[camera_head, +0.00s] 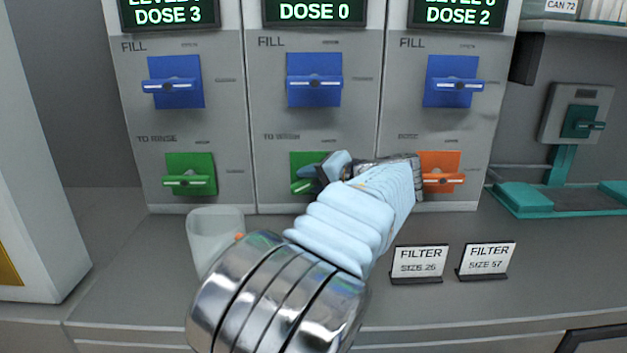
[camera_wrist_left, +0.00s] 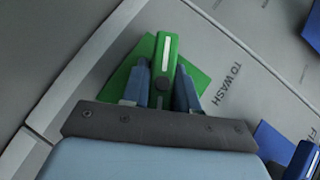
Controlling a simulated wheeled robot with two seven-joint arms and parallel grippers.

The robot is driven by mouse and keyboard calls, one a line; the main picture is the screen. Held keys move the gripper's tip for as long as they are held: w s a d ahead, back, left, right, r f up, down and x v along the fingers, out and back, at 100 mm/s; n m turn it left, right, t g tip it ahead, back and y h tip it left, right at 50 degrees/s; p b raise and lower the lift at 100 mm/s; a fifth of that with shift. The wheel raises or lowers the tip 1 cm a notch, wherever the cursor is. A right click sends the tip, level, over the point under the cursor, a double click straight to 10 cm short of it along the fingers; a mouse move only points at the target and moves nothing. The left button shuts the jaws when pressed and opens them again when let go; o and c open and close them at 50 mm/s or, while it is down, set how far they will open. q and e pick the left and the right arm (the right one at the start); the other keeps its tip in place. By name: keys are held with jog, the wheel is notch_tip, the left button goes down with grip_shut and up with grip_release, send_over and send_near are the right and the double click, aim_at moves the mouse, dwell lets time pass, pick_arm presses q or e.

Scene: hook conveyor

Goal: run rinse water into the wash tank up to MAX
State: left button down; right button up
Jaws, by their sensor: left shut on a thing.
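The middle panel carries a green lever (camera_head: 302,187) on a green plate. In the left wrist view this green lever (camera_wrist_left: 165,62) stands beside the words TO WASH. My left gripper (camera_head: 318,174) is shut on it; the wrist view shows one finger on each side of the lever (camera_wrist_left: 161,90). Above it is a blue FILL lever (camera_head: 315,82), lying level. The middle display (camera_head: 314,11) reads DOSE 0; its upper line is cut off. No tank or MAX mark can be made out. My right gripper is out of view.
The left panel has a blue lever (camera_head: 172,85) and a green lever (camera_head: 190,181). The right panel has a blue lever (camera_head: 453,84) and an orange lever (camera_head: 440,179). A pale cup (camera_head: 210,235) and two FILTER signs (camera_head: 419,261) stand on the counter. A teal device (camera_head: 562,185) stands right.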

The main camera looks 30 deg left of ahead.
pick_arm(q)
jog(key=m+y+b, duration=0.2)
jog(key=shift+f+y, duration=0.3)
jog(key=shift+f, duration=0.05)
jog(key=shift+r+m+y, duration=0.3)
jog(key=shift+m+y, duration=0.1)
jog(key=shift+m, duration=0.1)
jog(key=c, duration=1)
grip_release()
jog(key=shift+o, duration=0.2)
jog(key=shift+d, duration=0.1)
jog(key=v, duration=0.7)
jog(key=shift+d+b, duration=0.2)
jog(key=shift+b, duration=0.2)
